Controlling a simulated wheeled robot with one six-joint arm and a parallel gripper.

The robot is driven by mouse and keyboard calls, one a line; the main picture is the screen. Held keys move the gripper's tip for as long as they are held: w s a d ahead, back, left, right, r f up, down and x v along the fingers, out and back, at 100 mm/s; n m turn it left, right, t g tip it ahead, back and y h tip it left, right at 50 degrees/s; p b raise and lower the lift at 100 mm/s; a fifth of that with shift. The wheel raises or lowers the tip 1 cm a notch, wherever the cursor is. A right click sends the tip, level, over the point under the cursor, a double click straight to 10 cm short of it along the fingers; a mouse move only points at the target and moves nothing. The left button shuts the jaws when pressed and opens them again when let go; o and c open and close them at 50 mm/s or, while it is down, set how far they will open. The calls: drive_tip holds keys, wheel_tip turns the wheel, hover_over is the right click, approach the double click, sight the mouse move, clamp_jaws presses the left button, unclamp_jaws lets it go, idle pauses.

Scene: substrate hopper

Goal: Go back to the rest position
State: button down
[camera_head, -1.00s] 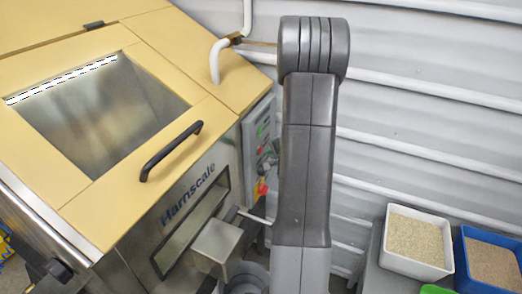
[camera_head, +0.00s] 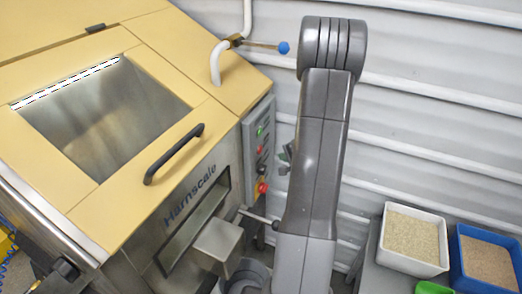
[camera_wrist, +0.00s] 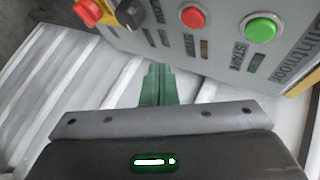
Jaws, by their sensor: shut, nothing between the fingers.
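My gripper (camera_wrist: 158,85) shows in the wrist view as green fingers held together, with nothing between them. The control panel (camera_wrist: 215,30) fills the top of that view, apart from the fingertips, with a green button (camera_wrist: 261,29), a red button (camera_wrist: 192,18) and a red-and-yellow switch (camera_wrist: 90,10). In the head view my arm stands upright right of the yellow-topped hopper (camera_head: 150,215), and the panel (camera_head: 259,145) shows on the hopper's right side. A small part of my gripper shows beside the arm, close to the panel.
A blue-tipped lever (camera_head: 283,47) on a white pipe stands near the top of my arm. A white tub (camera_head: 413,238) and a blue tub (camera_head: 487,258) of granules are at lower right. The corrugated wall (camera_head: 430,120) is behind. The hopper's black handle (camera_head: 174,153) sticks up.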

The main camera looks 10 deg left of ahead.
drive_tip(key=shift+a, duration=0.15)
drive_tip(key=b, duration=0.3)
drive_tip(key=shift+w+a+f, duration=0.15)
drive_tip(key=shift+a+f, duration=0.1)
drive_tip(key=shift+d+b, duration=0.1)
drive_tip(key=shift+b, duration=0.85)
drive_tip(key=d+p, duration=0.1)
drive_tip(key=d, duration=0.1)
drive_tip(key=s+d+p, duration=0.1)
drive_tip(key=d+p, duration=0.1)
drive_tip(key=shift+d+r+p, duration=0.2)
drive_tip(key=shift+p, duration=0.1)
drive_tip(key=shift+s, duration=0.15)
